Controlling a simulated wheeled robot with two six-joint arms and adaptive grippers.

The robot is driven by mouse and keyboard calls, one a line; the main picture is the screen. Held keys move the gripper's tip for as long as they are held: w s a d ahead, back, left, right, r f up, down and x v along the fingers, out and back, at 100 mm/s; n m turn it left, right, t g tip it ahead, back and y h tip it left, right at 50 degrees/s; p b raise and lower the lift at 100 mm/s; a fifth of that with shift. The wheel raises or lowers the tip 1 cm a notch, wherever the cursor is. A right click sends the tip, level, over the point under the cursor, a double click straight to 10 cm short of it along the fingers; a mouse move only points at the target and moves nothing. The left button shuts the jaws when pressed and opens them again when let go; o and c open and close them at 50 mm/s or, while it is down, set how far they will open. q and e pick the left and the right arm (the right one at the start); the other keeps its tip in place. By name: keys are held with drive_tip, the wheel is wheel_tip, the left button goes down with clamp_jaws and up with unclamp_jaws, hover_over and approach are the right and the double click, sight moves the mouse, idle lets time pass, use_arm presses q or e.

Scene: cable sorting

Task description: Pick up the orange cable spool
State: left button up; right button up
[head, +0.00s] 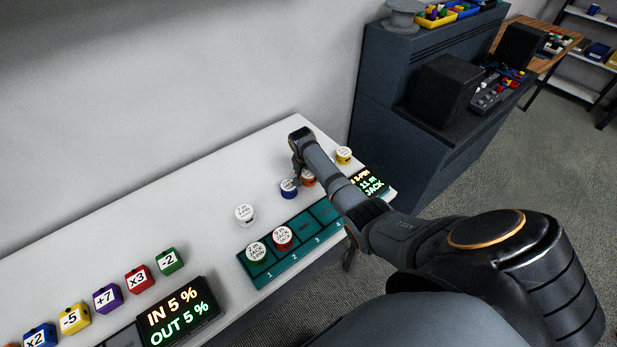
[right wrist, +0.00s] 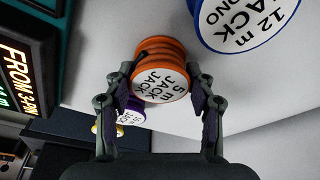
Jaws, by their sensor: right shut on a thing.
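The orange cable spool (head: 308,178) shows partly behind my right arm in the head view. In the right wrist view the orange spool (right wrist: 160,75) has a white label reading "5 m JACK JACK" and sits between the two fingers. My right gripper (right wrist: 162,88) is shut on it, one finger at each side. In the head view my right gripper (head: 299,172) is largely hidden by its own wrist. I cannot tell whether the spool touches the table. My left gripper is not in view.
A blue spool (head: 289,188) stands close beside the orange one. A white spool (head: 244,215) and a yellow spool (head: 343,155) stand farther off. The teal tray (head: 310,224) holds a green spool (head: 257,252) and a red spool (head: 282,237); slots 3 and 4 look empty.

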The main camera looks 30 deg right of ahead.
drive_tip(key=c, duration=0.3)
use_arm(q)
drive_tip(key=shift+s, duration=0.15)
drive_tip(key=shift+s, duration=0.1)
use_arm(e)
drive_tip(key=shift+r, duration=0.2)
wheel_tip(320, 180, up, 2)
drive_tip(key=shift+w+r, duration=0.1)
drive_tip(key=shift+r, duration=0.1)
use_arm(q)
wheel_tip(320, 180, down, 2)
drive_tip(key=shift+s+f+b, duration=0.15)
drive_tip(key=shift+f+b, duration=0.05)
drive_tip(key=shift+b, duration=1)
use_arm(e)
drive_tip(key=s+a+r, duration=0.5)
drive_tip(key=s+r, duration=0.5)
drive_tip(key=s, duration=0.3)
drive_tip(key=shift+s+a, duration=0.15)
